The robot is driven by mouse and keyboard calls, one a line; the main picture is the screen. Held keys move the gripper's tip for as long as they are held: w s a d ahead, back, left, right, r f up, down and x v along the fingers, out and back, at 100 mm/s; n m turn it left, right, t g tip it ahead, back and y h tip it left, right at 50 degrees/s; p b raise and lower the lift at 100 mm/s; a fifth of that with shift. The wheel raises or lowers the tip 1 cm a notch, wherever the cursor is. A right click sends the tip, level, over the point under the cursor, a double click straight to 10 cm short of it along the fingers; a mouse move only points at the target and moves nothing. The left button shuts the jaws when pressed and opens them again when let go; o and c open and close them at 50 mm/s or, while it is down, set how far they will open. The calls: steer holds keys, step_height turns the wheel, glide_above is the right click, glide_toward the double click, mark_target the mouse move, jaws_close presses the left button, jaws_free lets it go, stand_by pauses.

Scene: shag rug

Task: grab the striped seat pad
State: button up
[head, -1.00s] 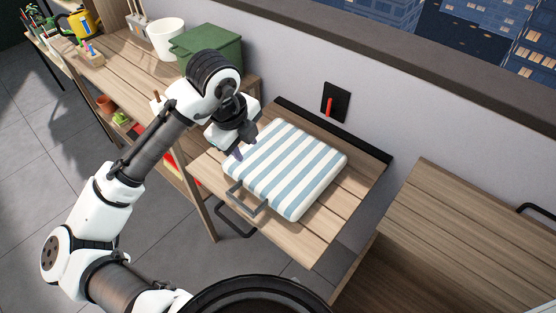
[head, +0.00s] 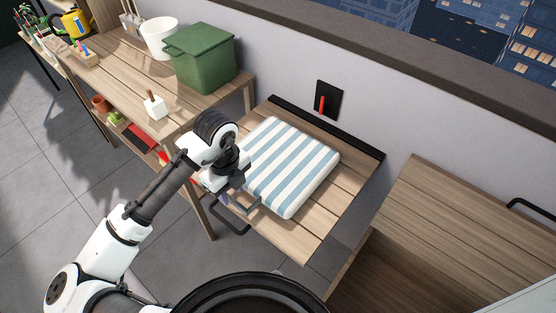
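The striped seat pad (head: 292,168), white with light blue stripes, lies flat on a slatted wooden fold-down shelf (head: 312,228) against the wall. My gripper (head: 226,199) is at the left front edge of the shelf, just left of the pad and near a dark metal handle (head: 243,206). The wrist covers the pad's left corner. The fingertips are small and mostly hidden by the wrist, so I cannot tell their opening or whether they touch anything.
A wooden bench (head: 130,72) at the left holds a green lidded bin (head: 203,62), a white bucket (head: 160,38) and a white block with a handle (head: 155,107). A wooden cabinet (head: 445,225) stands at the right. A black wall plate with a red lever (head: 327,100) is behind the shelf.

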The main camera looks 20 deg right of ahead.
mark_target(234, 199)
step_height(234, 199, down, 4)
steer(key=shift+s+f+p, duration=0.1)
steer(key=shift+s+p, duration=0.05)
steer(key=shift+p, duration=0.2)
steer(key=shift+c, duration=0.4)
jaws_close()
